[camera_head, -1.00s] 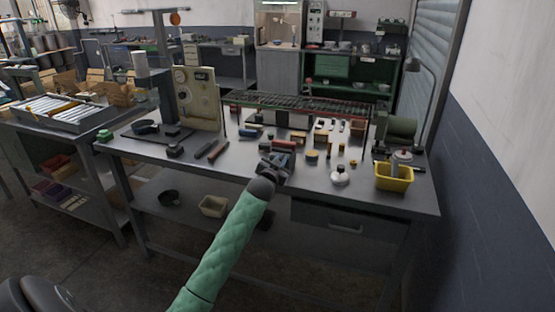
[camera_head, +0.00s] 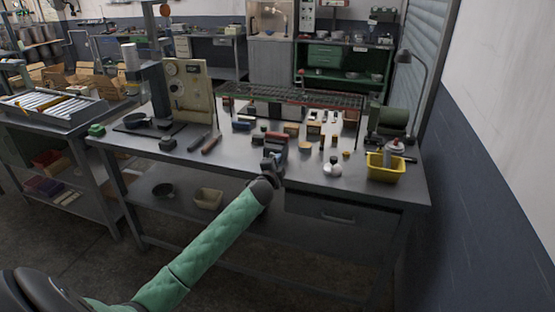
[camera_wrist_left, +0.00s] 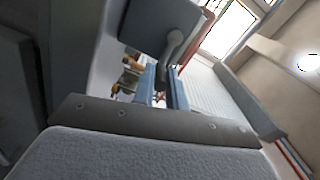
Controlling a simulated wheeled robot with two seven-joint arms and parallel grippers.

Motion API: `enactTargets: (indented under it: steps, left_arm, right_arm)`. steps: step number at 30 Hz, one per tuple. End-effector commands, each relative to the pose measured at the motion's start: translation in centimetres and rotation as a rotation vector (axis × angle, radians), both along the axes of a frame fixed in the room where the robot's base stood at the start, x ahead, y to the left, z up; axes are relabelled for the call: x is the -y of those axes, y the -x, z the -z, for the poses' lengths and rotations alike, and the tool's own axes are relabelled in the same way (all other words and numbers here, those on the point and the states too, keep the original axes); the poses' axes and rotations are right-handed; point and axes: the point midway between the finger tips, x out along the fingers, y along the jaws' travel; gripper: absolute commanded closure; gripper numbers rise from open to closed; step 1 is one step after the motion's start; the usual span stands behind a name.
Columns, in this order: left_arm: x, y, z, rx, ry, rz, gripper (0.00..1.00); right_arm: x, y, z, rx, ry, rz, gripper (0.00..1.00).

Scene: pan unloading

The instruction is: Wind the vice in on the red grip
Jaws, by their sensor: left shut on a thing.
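The blue vice (camera_head: 275,151) stands near the front edge of the grey workbench (camera_head: 235,168). A grey rod (camera_wrist_left: 175,46) shows close ahead in the wrist view. My right gripper is out of view.
A yellow bin (camera_head: 385,171) and a white round container (camera_head: 332,168) stand to the right. A brown-handled tool (camera_head: 211,144) lies to the left. Several small blocks and cylinders crowd the bench behind the vice. The front strip left of the vice is clear.

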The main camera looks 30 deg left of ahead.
Motion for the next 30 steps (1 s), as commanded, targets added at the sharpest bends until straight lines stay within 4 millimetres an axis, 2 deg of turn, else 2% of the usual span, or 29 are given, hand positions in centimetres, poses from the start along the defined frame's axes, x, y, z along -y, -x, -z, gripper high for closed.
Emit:
enactTargets:
  steps: [6, 15, 30]
  left_arm:
    - [0.0, 0.0, 0.8, -0.047, -0.186, 0.0, 1.0]
    - [-0.2, 0.1, 1.6, -0.091, -0.376, 0.001, 1.0]
    - [-0.3, 0.1, 2.1, -0.116, -0.474, 0.0, 1.0]
  right_arm:
    - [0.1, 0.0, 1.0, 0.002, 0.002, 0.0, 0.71]
    - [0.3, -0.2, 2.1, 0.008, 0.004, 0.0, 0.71]
    - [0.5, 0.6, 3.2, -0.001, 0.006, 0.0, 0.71]
